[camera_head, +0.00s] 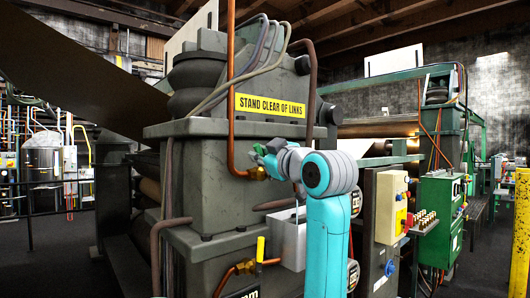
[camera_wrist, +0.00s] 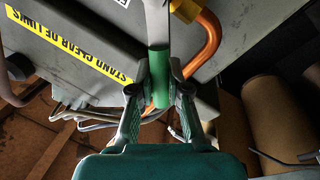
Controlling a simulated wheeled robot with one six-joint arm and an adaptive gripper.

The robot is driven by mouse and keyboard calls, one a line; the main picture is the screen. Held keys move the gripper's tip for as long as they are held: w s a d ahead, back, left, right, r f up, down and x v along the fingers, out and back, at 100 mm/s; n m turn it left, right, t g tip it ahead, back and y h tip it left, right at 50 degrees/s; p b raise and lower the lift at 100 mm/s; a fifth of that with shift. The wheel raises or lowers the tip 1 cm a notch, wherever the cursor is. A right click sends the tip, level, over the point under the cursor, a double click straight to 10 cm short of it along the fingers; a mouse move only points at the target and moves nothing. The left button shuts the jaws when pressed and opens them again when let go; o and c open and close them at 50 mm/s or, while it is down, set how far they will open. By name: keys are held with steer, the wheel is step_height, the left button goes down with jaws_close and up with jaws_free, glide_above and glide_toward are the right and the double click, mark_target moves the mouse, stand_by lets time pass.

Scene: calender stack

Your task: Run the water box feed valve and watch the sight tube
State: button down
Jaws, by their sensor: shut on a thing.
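My gripper (camera_wrist: 159,92) is shut on the green sleeve (camera_wrist: 159,70) of a grey lever (camera_wrist: 157,22), which I take to be the feed valve's handle. In the head view my gripper (camera_head: 262,153) is at the column's front face, just above a brass fitting (camera_head: 258,173) on a copper pipe (camera_head: 231,100). The brass fitting (camera_wrist: 185,10) and the bent copper pipe (camera_wrist: 208,45) also show in the wrist view. My arm hides part of the column behind it. I cannot make out a sight tube for certain.
A grey open box (camera_head: 288,243) sits below my gripper. A second lever with a yellow grip (camera_head: 260,249) stands on a lower copper pipe. A control box with a red button (camera_head: 392,205) is to the right. Cables (camera_head: 262,50) hang above, beside a yellow warning sign (camera_head: 270,106).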

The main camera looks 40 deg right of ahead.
steer(key=shift+a+f+n, duration=0.4)
steer(key=shift+a+n, duration=0.05)
steer(key=shift+n, duration=0.65)
steer(key=c, duration=1.1)
jaws_free()
steer(key=s, duration=0.4)
steer(key=s+a+f, duration=0.1)
steer(key=s, duration=0.7)
steer(key=shift+a+f, duration=0.15)
steer(key=shift+f, duration=0.25)
steer(key=shift+w, duration=0.1)
stand_by(3.7)
